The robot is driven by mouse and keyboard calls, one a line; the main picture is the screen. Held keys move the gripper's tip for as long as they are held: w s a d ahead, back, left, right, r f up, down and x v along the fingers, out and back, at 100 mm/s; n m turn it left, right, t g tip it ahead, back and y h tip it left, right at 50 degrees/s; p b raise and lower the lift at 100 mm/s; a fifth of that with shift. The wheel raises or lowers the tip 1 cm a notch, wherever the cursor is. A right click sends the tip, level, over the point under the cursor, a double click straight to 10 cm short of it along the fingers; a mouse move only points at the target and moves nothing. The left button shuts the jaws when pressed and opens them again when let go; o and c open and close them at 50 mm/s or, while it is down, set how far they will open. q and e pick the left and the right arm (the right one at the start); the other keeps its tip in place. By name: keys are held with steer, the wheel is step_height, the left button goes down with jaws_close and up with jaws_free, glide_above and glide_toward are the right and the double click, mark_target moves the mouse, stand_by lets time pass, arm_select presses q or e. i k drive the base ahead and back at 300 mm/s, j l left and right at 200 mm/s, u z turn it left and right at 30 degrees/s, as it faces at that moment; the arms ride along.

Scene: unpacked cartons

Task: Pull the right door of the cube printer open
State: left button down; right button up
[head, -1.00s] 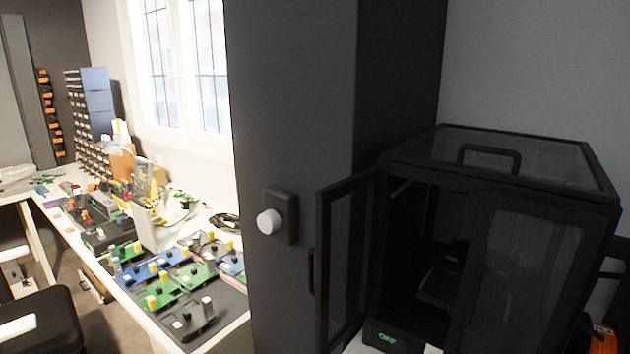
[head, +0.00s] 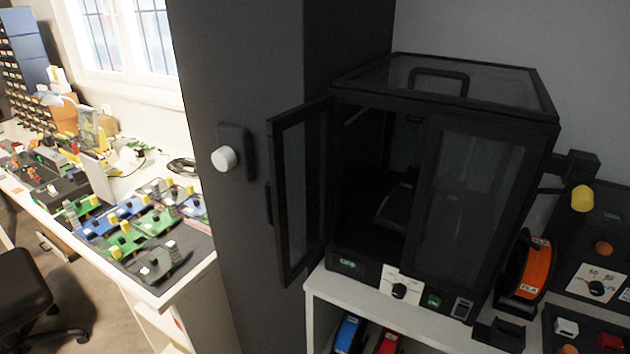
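The cube printer (head: 445,104) is a black box with clear panels and a top handle. It stands on a white shelf unit at the right of the head view. Its left door (head: 302,190) is swung wide open toward the left. Its right door (head: 462,205) looks closed across the right half of the front. The dark inside with a plate shows through the left half. I cannot make out a handle on the right door. Neither of my grippers is in view.
A dark column with a white knob (head: 224,158) stands left of the printer. An orange filament spool (head: 535,268) and a panel with knobs (head: 597,285) are at the printer's right. A white bench (head: 190,275) with several circuit boards is at the left. Blue and red items lie on the shelf below.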

mark_target(534, 143)
steer(key=i+j+z, duration=0.1)
steer(key=j+z, duration=0.15)
steer(key=z, duration=0.2)
steer(key=i+j+z, duration=0.1)
steer(key=j+z, duration=0.2)
steer(key=z, duration=0.2)
steer(key=j+z, duration=0.3)
steer(key=z, duration=0.15)
steer(key=k+j, duration=0.1)
steer(key=j, duration=0.25)
steer(key=k+j+z, duration=0.1)
steer(key=j, duration=0.25)
steer(key=k+j, duration=0.1)
steer(key=j, duration=0.2)
steer(key=k+j+z, duration=0.1)
steer(key=j, duration=0.25)
steer(key=k, duration=0.15)
